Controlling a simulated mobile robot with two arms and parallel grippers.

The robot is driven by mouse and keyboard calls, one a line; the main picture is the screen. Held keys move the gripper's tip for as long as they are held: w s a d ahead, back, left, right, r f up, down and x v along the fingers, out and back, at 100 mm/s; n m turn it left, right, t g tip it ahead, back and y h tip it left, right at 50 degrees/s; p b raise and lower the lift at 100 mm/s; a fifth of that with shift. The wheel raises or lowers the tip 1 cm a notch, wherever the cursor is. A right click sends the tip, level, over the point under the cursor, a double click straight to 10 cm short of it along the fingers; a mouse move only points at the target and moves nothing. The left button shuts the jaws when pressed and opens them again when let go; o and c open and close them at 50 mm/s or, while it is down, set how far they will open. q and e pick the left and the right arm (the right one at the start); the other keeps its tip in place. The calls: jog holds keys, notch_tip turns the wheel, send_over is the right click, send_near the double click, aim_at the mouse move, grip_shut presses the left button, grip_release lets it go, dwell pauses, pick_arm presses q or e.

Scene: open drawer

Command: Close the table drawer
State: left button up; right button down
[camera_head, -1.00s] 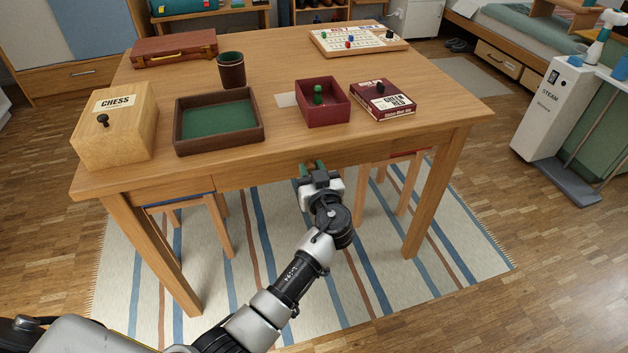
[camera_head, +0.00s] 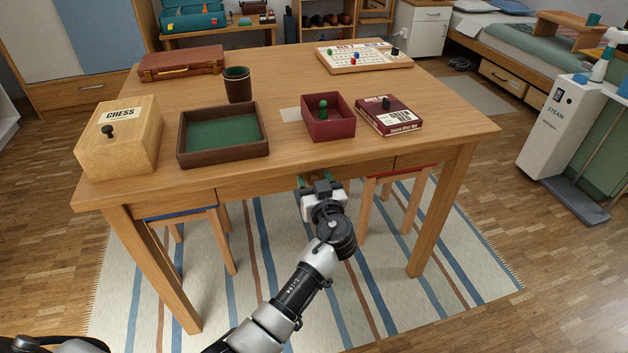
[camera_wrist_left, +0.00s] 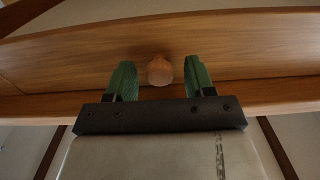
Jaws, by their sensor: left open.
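The wooden table (camera_head: 280,165) has a drawer front (camera_head: 255,193) under its near edge. The front looks flush or nearly flush with the apron; I cannot tell if a small gap remains. My left gripper (camera_head: 318,181) is at the drawer front, below the tabletop edge. In the left wrist view, my left gripper's green fingers are open, one on each side of the round wooden knob (camera_wrist_left: 159,71). A space shows between the knob and each finger. The drawer's inside is hidden. My right gripper is out of view.
On the tabletop are a chess box (camera_head: 118,140), a green-lined tray (camera_head: 182,142), a dark cup (camera_head: 238,86), a red box (camera_head: 330,131) and a game box (camera_head: 390,116). Stools with blue (camera_head: 178,212) and red (camera_head: 405,173) seats stand underneath. A striped rug covers the floor.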

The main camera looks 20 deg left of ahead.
pick_arm(q)
jog(key=v, duration=1)
jog(key=shift+s, duration=0.2)
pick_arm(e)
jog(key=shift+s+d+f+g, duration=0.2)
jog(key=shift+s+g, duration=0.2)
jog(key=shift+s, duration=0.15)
pick_arm(q)
jog(key=shift+d, duration=0.15)
